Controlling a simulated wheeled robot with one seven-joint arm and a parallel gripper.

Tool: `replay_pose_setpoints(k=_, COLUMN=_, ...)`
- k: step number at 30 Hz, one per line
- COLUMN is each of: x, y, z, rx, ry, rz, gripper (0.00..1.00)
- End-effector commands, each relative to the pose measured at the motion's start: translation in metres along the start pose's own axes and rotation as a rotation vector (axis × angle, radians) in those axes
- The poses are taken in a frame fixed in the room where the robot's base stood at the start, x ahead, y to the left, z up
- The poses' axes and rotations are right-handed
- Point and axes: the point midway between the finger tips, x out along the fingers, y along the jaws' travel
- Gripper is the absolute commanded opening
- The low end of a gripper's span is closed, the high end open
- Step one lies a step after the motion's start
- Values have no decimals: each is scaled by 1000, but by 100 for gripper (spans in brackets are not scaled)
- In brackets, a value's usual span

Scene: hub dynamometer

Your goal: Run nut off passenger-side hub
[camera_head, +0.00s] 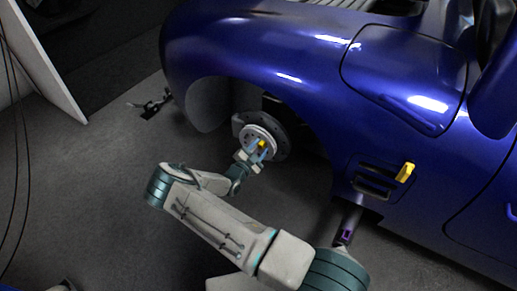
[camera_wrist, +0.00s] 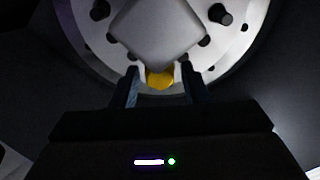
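The hub (camera_head: 248,133) is a pale disc in the open wheel arch of the blue car. It fills the top of the wrist view (camera_wrist: 85,40), with studs and holes around a grey square block. A yellow nut (camera_wrist: 160,78) shows at the lower edge of that block; it is a small yellow spot in the head view (camera_head: 262,143). My gripper (camera_wrist: 161,72) has its two dark blue fingers on either side of the nut, with a visible gap on each side. It is open. In the head view my gripper (camera_head: 259,151) is at the hub face. Contact depth cannot be told.
The blue car body (camera_head: 300,60) and fender arch curve close above and around the hub. A yellow object (camera_head: 405,172) sits on the car's side vent. A dark stand (camera_head: 347,227) is under the sill. A white panel (camera_head: 45,70) leans at left. The floor at left is mostly clear.

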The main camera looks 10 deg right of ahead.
Motion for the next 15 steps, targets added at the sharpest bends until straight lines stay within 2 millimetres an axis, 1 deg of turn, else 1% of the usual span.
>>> replay_pose_setpoints(k=2, x=0, y=0, z=0, rx=12, ry=0, rz=0, gripper=41)
replay_pose_setpoints(k=5, x=0, y=0, z=0, rx=82, ry=0, rz=0, gripper=41)
replay_pose_setpoints(k=15, x=0, y=-1, z=-1, rx=480, ry=0, rz=0, gripper=41)
